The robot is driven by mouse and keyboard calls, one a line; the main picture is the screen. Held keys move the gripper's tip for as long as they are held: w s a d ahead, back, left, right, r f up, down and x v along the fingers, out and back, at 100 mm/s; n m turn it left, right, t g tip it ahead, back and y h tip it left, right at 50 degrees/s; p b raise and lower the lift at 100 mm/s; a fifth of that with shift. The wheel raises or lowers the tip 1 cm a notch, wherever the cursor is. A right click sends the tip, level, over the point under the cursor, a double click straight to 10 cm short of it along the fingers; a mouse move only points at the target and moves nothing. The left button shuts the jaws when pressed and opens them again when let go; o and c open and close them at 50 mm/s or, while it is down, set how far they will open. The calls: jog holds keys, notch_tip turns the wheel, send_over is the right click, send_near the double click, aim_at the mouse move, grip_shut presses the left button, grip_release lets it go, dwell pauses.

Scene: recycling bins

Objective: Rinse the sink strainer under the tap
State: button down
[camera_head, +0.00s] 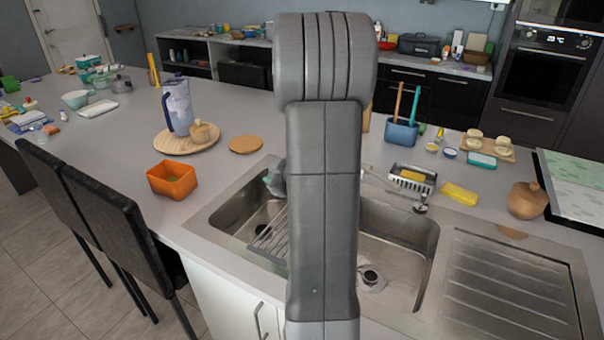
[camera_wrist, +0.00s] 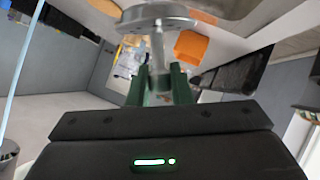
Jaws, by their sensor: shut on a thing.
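In the wrist view my gripper (camera_wrist: 161,88) has its green fingers shut on the stem of the sink strainer (camera_wrist: 158,18). In the head view my arm hides the strainer and most of my gripper. The tap (camera_head: 420,204) is a metal fitting behind the right basin, its spout reaching left towards my arm. The steel sink (camera_head: 405,235) has two basins; a drain (camera_head: 371,279) shows in the right one. I cannot tell whether water runs.
A wire rack (camera_head: 270,238) lies across the left basin. An orange tub (camera_head: 172,180) stands left of the sink. A sponge caddy (camera_head: 411,179), a yellow sponge (camera_head: 459,194) and a wooden pot (camera_head: 527,201) stand behind it. The ridged drainboard (camera_head: 510,290) is clear.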

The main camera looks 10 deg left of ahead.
jog(key=s+a+r, duration=0.1)
jog(key=r, duration=0.1)
jog(key=s+a+r+p, duration=0.1)
jog(key=s+a, duration=0.1)
jog(key=shift+a+r, duration=0.2)
jog(key=shift+r, duration=0.15)
dwell(0.5)
